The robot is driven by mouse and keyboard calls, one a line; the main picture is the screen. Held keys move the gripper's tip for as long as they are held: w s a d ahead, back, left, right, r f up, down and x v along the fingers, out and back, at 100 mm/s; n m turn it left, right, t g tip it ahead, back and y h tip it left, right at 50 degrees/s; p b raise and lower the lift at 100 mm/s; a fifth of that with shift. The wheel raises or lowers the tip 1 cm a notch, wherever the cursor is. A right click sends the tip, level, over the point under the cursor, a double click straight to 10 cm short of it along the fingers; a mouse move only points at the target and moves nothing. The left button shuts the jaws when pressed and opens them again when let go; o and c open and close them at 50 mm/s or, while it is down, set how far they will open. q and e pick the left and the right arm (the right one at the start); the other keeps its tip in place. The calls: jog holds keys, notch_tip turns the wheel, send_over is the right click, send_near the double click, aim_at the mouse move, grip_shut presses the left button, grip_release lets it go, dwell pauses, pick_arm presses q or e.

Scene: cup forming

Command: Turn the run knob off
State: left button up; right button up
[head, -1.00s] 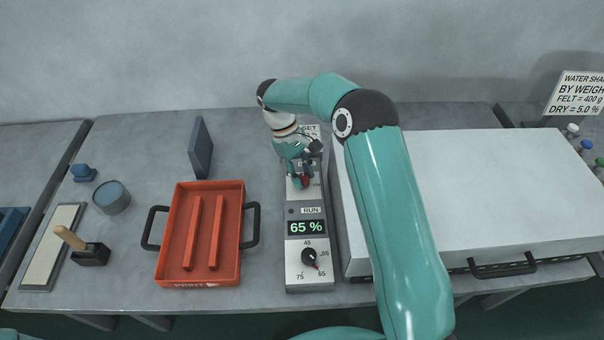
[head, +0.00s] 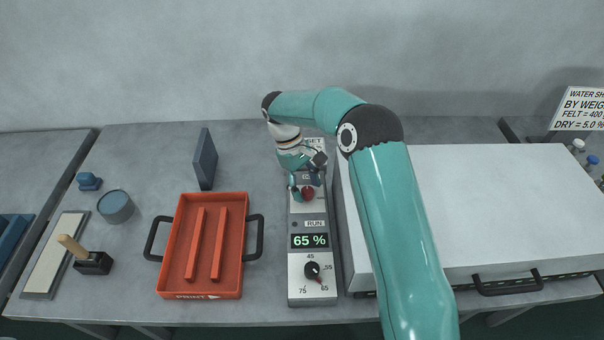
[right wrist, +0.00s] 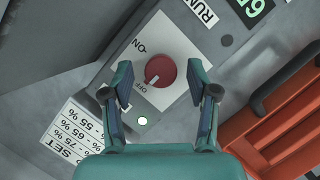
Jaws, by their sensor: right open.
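The red run knob (head: 307,193) sits on the upper part of the grey control panel (head: 296,262). In the right wrist view the knob (right wrist: 160,71) shows a white mark pointing down-left, toward the OFF label (right wrist: 141,88); the ON label (right wrist: 137,45) is above that. My right gripper (head: 306,186) is open, with its fingers on either side of the knob. In the right wrist view the fingertips (right wrist: 160,84) stand apart from the knob with gaps on both sides. My left gripper is not in view.
The panel's display (head: 310,240) reads 65 %, above a black dial (head: 312,270). An orange tray (head: 238,283) with black handles stands left of the panel. A large white-topped box (head: 490,205) stands close on its right. A dark upright block (head: 205,160) stands behind the tray.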

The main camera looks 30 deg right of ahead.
jog(key=v, duration=1.1)
jog(key=shift+r, duration=0.35)
jog(key=shift+w+f, duration=0.1)
